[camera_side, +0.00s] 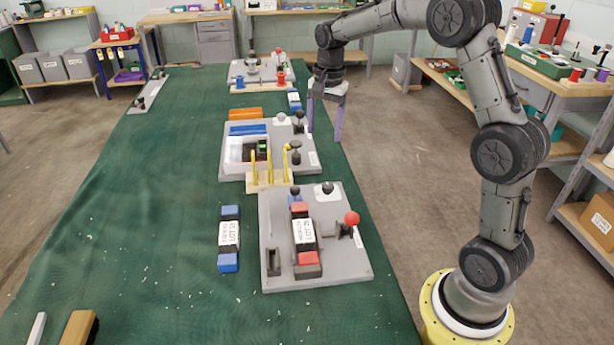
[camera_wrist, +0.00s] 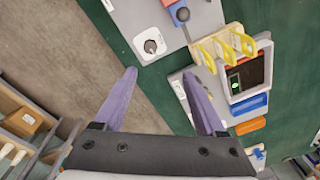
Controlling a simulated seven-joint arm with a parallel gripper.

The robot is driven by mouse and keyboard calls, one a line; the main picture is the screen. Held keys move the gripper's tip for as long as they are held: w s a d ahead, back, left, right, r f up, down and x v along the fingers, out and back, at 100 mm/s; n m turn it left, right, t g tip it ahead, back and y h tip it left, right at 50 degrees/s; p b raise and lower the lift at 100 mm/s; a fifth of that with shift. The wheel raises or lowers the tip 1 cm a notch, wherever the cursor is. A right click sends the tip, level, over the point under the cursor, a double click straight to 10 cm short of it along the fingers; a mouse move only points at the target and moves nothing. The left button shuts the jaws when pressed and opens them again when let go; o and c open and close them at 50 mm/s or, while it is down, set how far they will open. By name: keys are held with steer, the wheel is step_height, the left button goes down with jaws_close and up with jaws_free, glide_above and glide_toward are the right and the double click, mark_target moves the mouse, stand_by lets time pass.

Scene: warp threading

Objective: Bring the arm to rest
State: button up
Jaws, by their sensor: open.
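My gripper (camera_side: 325,118) is open and empty, with purple fingers pointing down. In the side view it hangs above the right edge of the green table (camera_side: 160,200), beside the middle grey plate (camera_side: 308,160). In the wrist view the gripper (camera_wrist: 165,95) shows its two fingers spread apart, with floor and table edge between and beyond them. Nothing is between the fingers. Whether a fingertip touches anything cannot be told, but they look clear of the fixtures.
A near grey plate (camera_side: 345,265) holds a red-ended LOT block (camera_side: 304,234) and a red-knobbed lever (camera_side: 351,219). A blue-ended block (camera_side: 228,238) lies left of it. Yellow hooks (camera_side: 269,168) stand upright on a wooden base. The table's left side is mostly clear.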

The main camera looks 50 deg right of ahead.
steer(key=s+a+r+n+t, duration=0.3)
steer(key=s+a+r+n, duration=0.2)
steer(key=s+a+r, duration=0.65)
steer(key=s+a+f+n+t, duration=0.1)
steer(key=s+f+n, duration=0.2)
steer(key=s+n, duration=0.2)
steer(key=s+a+f+n, duration=0.2)
steer(key=s+n, duration=0.3)
steer(key=s, duration=0.5)
steer(key=shift+s+a+f+t, duration=0.25)
steer(key=shift+s+f+t, duration=0.15)
steer(key=shift+f, duration=0.25)
